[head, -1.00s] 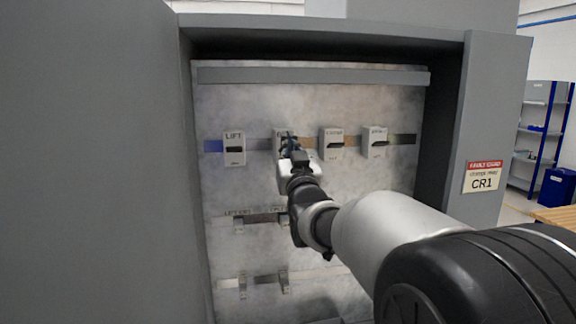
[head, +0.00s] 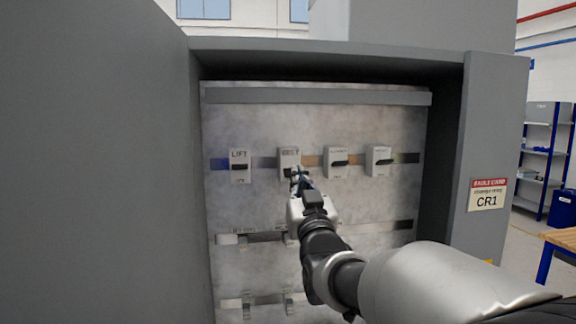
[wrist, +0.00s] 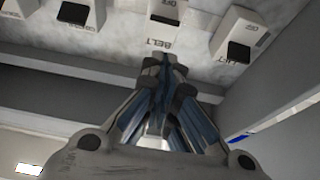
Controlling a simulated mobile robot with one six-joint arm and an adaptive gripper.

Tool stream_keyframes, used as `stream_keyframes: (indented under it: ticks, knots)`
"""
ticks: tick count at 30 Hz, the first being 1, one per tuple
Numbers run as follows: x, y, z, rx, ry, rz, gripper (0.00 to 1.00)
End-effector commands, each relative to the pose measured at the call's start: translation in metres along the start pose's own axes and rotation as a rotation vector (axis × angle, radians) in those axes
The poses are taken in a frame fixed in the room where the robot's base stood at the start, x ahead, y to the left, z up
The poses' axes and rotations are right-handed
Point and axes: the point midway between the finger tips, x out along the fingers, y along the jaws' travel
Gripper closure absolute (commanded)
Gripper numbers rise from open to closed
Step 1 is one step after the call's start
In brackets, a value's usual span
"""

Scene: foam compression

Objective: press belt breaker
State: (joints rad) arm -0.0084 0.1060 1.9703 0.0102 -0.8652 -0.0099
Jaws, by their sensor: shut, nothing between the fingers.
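The belt breaker (head: 289,158) is a white block with a dark lever, second from the left in the upper row of the cabinet. In the wrist view the breaker (wrist: 184,10) is at the top middle, with the BELT label facing the fingertips. My gripper (head: 301,178) is shut and empty, its tips at the breaker's lower part in the head view. In the wrist view the closed fingers (wrist: 165,62) end just short of the label. I cannot tell whether they touch the breaker. The gripper partly hides the lever area in the head view.
The LIFT breaker (head: 239,158) is to the left, and two more breakers (head: 338,157) (head: 380,156) are to the right. Lower rails (head: 262,237) carry small blocks. The cabinet's grey side wall (head: 455,165) stands right of my arm; a grey panel (head: 110,170) fills the left.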

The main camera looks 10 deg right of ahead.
Motion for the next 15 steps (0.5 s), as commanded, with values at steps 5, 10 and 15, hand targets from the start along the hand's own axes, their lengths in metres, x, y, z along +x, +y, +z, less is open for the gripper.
stream_keyframes:
  ticks: [5,10,15]
  knots:
    - [-0.019,0.0,0.008,0.0,0.002,0.0,1.0]
    - [-0.023,0.0,0.01,0.0,0.003,0.0,1.0]
    - [-0.023,0.0,0.01,0.0,0.003,0.0,1.0]
